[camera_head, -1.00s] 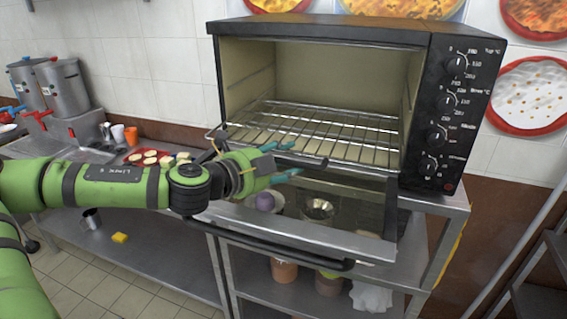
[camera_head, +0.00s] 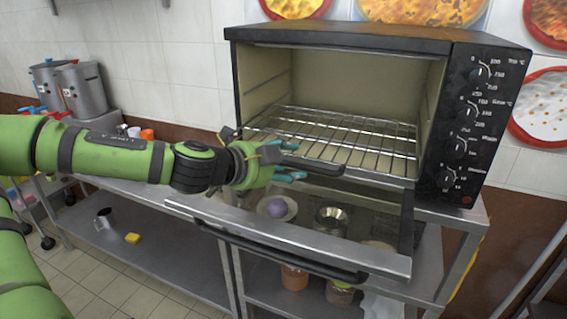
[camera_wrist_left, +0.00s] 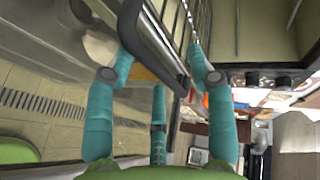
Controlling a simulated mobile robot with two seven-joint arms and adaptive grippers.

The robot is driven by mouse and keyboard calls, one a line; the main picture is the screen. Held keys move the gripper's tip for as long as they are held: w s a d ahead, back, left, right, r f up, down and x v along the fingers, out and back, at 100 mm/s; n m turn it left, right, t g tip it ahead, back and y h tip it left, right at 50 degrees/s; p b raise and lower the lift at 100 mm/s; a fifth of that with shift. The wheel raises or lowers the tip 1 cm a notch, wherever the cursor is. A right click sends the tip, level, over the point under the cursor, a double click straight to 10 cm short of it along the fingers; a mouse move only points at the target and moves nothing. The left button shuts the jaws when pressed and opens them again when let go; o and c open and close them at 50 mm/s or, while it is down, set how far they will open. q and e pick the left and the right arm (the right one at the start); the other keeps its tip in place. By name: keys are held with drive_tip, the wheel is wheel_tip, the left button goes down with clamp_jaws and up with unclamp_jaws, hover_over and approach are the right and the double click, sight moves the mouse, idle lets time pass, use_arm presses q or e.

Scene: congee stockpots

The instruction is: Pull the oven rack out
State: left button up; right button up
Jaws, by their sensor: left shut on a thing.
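The oven rack (camera_head: 352,138) is a metal wire grid in the lower part of the open oven (camera_head: 262,75). Its front edge reaches the oven's mouth, with a dark bar (camera_head: 328,168) along part of it. My left gripper (camera_head: 291,162) is at this front edge, coming from the left, its teal fingers shut on the rack's front bar. In the left wrist view the bar (camera_wrist_left: 150,48) passes between the fingers, with the rack wires (camera_wrist_left: 183,25) beyond it. The exact finger contact is partly hidden in the head view. My right gripper is not in view.
The oven door (camera_head: 300,242) hangs open below the rack, with a dark handle along its edge. A bowl (camera_head: 332,219) and a purple round thing (camera_head: 277,208) show beneath. Stockpots (camera_head: 82,88) stand at far left. The knob panel (camera_head: 475,120) borders the oven's right side.

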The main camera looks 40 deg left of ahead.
use_arm(q)
drive_tip(key=shift+s+r, duration=0.3)
drive_tip(key=shift+r, duration=0.25)
drive_tip(key=shift+s+r, duration=0.3)
drive_tip(key=shift+r, duration=0.2)
drive_tip(key=shift+s+a+p, duration=0.15)
drive_tip(key=shift+s+p, duration=0.15)
drive_tip(key=shift+p, duration=0.1)
drive_tip(key=shift+s+a+f, duration=0.1)
drive_tip(key=shift+s, duration=0.15)
drive_tip(key=shift+s+a+b, duration=0.1)
drive_tip(key=shift+s+b, duration=0.2)
drive_tip(key=shift+s, duration=0.35)
drive_tip(key=v, duration=0.3)
drive_tip(key=shift+s+d+f, duration=0.15)
drive_tip(key=shift+d+f, duration=0.05)
drive_tip(key=shift+s+a+f+b, duration=0.1)
drive_tip(key=shift+s+f+b, duration=0.05)
drive_tip(key=shift+s+b, duration=0.35)
drive_tip(key=shift+s, duration=0.35)
drive_tip(key=shift+w, duration=0.15)
